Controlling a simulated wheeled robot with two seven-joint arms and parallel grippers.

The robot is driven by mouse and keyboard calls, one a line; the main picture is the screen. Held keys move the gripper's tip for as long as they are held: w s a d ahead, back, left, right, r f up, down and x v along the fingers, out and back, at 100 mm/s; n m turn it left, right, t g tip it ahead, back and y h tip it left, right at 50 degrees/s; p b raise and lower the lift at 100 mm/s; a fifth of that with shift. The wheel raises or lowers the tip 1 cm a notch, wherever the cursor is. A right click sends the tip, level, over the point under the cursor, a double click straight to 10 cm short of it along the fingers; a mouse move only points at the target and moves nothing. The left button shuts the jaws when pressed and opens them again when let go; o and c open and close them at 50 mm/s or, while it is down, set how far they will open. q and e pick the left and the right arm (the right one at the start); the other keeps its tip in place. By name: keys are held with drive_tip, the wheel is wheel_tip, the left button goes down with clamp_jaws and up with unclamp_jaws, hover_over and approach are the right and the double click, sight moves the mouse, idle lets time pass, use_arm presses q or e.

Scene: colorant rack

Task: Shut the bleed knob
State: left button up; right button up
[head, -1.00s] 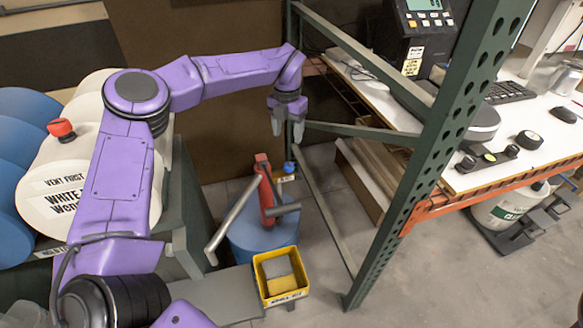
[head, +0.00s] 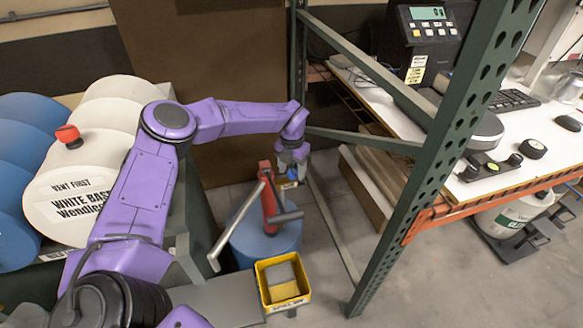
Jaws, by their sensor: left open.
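A red hand pump (head: 267,193) with grey handles stands on a blue drum (head: 258,246) on the floor, left of the green rack post. A small blue knob (head: 292,175) sits at the pump's right side, near a small tag; I take it as the bleed knob. My left gripper (head: 293,168) points down with open fingers right at this blue knob and partly hides it. I cannot tell whether the fingers touch it. The knob's turned position is too small to read. My right gripper is not in view.
A yellow bin (head: 283,285) with sponge-like pads stands in front of the drum. White and blue drums lie at left, one with a red cap (head: 68,136). A green rack post (head: 440,160) and diagonal braces stand close right of my left gripper.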

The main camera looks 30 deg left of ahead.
use_arm(q)
drive_tip(key=c, duration=1)
drive_tip(key=shift+c, duration=0.2)
drive_tip(key=shift+m, duration=0.3)
drive_tip(key=shift+m+b, duration=0.75)
drive_tip(key=shift+m, duration=0.45)
drive_tip(key=m, duration=0.4)
drive_tip(key=shift+m+b, duration=0.3)
drive_tip(key=shift+b, duration=0.1)
drive_tip(key=m, duration=0.5)
drive_tip(key=shift+r, duration=0.1)
drive_tip(key=m, duration=0.5)
drive_tip(key=shift+m, duration=0.3)
